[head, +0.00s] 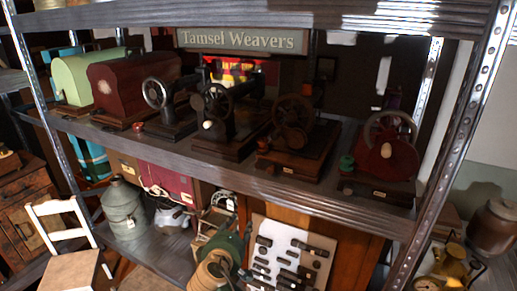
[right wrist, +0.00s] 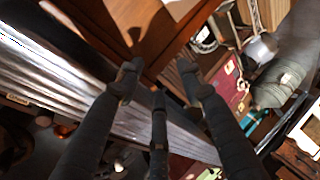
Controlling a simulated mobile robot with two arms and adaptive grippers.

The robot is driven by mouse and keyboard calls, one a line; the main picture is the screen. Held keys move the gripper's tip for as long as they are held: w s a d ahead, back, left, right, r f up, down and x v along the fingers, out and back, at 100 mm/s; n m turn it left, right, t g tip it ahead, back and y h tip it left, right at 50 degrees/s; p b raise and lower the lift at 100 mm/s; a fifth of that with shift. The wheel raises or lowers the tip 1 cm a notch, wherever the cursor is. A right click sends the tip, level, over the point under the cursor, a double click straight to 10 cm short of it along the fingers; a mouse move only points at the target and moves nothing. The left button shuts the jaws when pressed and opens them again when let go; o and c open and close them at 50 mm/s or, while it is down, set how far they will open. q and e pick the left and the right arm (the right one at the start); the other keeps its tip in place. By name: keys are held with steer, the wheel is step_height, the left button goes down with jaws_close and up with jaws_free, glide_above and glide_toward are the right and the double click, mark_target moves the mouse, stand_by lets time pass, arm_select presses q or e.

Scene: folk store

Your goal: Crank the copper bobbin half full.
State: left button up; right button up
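Several hand-cranked machines stand in a row on the upper shelf. Each has a wheel, and small coloured spools or knobs sit near them: a reddish one (head: 138,127), a white one (head: 208,125), a brownish one (head: 262,146) and a green one (head: 346,162). I cannot tell for sure which is the copper bobbin, or how full any is. A reddish-copper piece (right wrist: 63,131) shows in the right wrist view. My right gripper (right wrist: 160,88) has its dark fingers spread and empty, in front of the shelf edge. I cannot pick it out in the head view. My left gripper is not seen.
The metal shelf edge (head: 225,174) runs below the machines, and a slanted post (head: 462,125) stands at right. Two box-like cases, green (head: 80,76) and dark red (head: 130,85), stand at left. A grey can (head: 122,211) and a tool board (head: 292,255) are below.

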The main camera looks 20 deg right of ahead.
step_height(320, 180, up, 15)
steer(key=d+m+t+h, duration=0.1)
steer(key=m+h, duration=0.1)
steer(key=h, duration=0.1)
steer(key=m+g+h+p, duration=0.1)
steer(key=m+h, duration=0.2)
steer(key=m, duration=0.1)
glide_toward(274, 137)
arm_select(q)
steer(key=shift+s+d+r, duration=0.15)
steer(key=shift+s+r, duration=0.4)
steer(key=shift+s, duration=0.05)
arm_select(e)
steer(key=shift+x, duration=5.5)
steer(key=shift+a, duration=0.1)
steer(key=c, duration=0.9)
